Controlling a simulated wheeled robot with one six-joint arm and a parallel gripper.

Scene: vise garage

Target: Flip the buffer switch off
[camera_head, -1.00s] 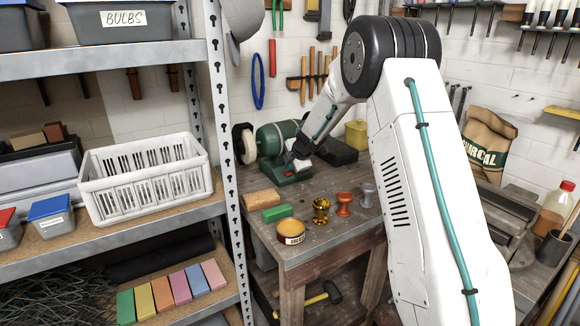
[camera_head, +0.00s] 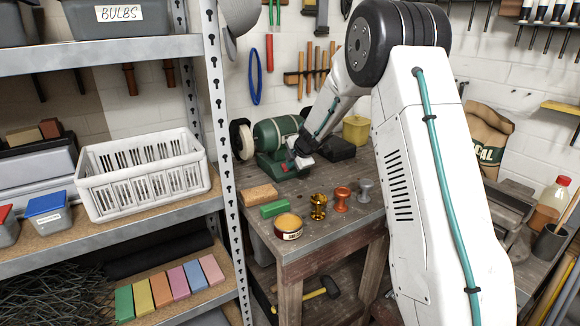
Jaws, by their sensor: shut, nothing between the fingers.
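The green bench buffer (camera_head: 275,135) stands at the back of the wooden workbench (camera_head: 335,220), with a white buffing wheel (camera_head: 243,140) on its left end. A small red spot, likely the switch (camera_head: 282,167), shows on the front of its base. My gripper (camera_head: 296,163) is shut and empty, at the right front of the buffer base, just right of the red spot. Whether it touches the base, and which way the switch is set, is too small to tell.
On the bench before the buffer are a tan block (camera_head: 258,195), a green block (camera_head: 274,209), a round tin (camera_head: 288,226) and several small metal knobs (camera_head: 318,206). A yellow box (camera_head: 356,130) stands behind. A metal shelf (camera_head: 215,150) with a white basket (camera_head: 142,175) borders the left.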

